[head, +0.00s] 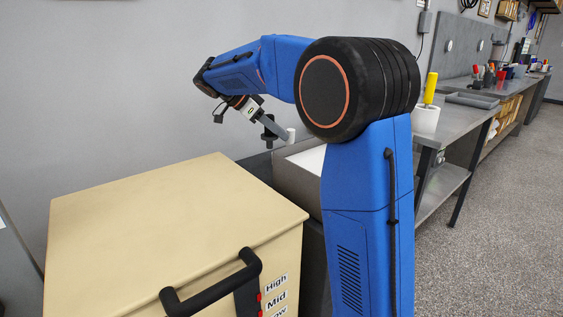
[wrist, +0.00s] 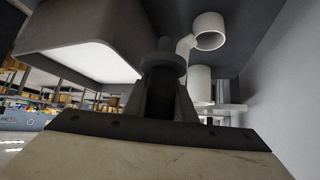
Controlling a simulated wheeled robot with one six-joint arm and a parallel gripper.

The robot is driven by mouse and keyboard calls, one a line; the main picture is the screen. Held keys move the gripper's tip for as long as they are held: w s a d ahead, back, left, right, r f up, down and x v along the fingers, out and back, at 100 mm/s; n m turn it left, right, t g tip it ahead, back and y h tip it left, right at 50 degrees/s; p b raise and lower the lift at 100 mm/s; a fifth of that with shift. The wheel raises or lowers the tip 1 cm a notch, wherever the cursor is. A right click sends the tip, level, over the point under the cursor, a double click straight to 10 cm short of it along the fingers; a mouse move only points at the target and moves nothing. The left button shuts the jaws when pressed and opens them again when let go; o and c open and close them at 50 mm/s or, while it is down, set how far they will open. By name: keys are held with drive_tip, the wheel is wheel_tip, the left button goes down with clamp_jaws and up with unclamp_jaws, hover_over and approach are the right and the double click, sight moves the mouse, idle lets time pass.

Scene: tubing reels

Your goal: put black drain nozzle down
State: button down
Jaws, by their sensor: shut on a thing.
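The black drain nozzle (wrist: 163,62) is in the wrist view, upright in the picture, with a wide flange near its upper part. My gripper (wrist: 167,98) is shut on it, and its dark fingers hide the nozzle's lower part. In the head view the nozzle (head: 268,127) shows as a small dark piece at the end of my gripper (head: 272,135). It is held up near the wall, above the back of the grey basin (head: 283,178). No surface is seen touching the nozzle, but its lower end is hard to make out.
A white pipe (wrist: 209,31) stands close to the right of the nozzle in the wrist view; it also shows in the head view (head: 291,135). A beige cabinet (head: 150,225) with a black handle fills the front left. A metal workbench (head: 470,115) runs along the right.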

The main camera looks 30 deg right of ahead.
wheel_tip(320, 180, down, 11)
drive_tip(key=shift+r, duration=0.2)
idle(0.3)
drive_tip(key=c, duration=1.7)
unclamp_jaws()
drive_tip(key=shift+f, duration=0.1)
drive_tip(key=shift+c, duration=0.2)
drive_tip(key=v, duration=1.2)
